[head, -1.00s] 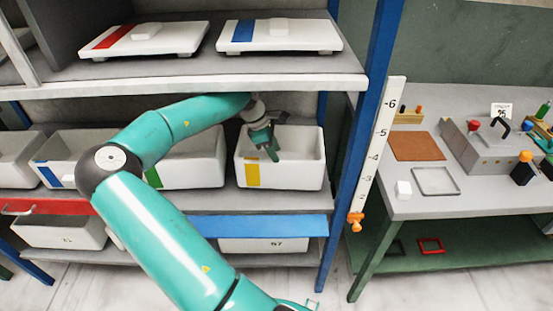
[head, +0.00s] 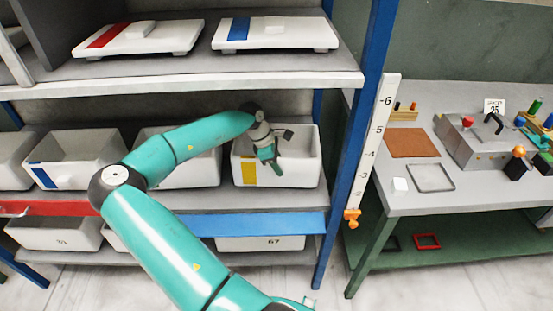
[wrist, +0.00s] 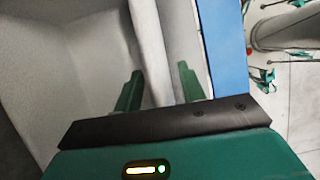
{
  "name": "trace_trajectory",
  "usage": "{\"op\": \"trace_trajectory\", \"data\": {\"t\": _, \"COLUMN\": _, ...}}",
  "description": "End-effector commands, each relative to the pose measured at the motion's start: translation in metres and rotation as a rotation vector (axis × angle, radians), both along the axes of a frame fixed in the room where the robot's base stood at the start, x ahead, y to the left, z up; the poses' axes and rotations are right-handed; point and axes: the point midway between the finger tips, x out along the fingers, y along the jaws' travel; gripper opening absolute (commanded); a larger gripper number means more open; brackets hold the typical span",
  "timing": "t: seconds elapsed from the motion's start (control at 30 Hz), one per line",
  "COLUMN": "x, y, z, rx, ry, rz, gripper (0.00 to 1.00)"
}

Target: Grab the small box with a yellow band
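The small white box with a yellow band (head: 249,173) stands open-topped on the middle shelf, at the right end of a row of boxes. My gripper (head: 271,160) is at its front wall, right of the yellow band. In the wrist view, my gripper (wrist: 159,90) is open, with its two green fingers apart. The pale box wall (wrist: 150,45) runs between them. The left finger is on the box's inner side and the right finger on the outer side. A gap shows beside the right finger; contact at the left finger is unclear.
A white box with a blue band (head: 88,163) and other boxes stand to the left. The upper shelf (head: 180,82) is above my arm. A blue post (head: 334,160) and a numbered scale (head: 372,150) stand to the right, before a grey table (head: 440,198).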

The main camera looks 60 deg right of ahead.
Motion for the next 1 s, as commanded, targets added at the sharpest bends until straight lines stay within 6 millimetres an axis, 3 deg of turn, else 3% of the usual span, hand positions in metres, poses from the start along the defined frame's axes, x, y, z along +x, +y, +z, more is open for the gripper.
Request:
{"op": "trace_trajectory", "data": {"t": 0.7, "x": 0.0004, "y": 0.0002, "z": -0.0047, "rx": -0.001, "ry": 0.0, "rz": 0.0, "gripper": 0.4}}
{"op": "trace_trajectory", "data": {"t": 0.9, "x": 0.0004, "y": 0.0002, "z": -0.0047, "rx": -0.001, "ry": 0.0, "rz": 0.0, "gripper": 0.03}}
{"op": "trace_trajectory", "data": {"t": 1.0, "x": 0.0004, "y": 0.0002, "z": -0.0047, "rx": -0.001, "ry": 0.0, "rz": 0.0, "gripper": 0.0}}
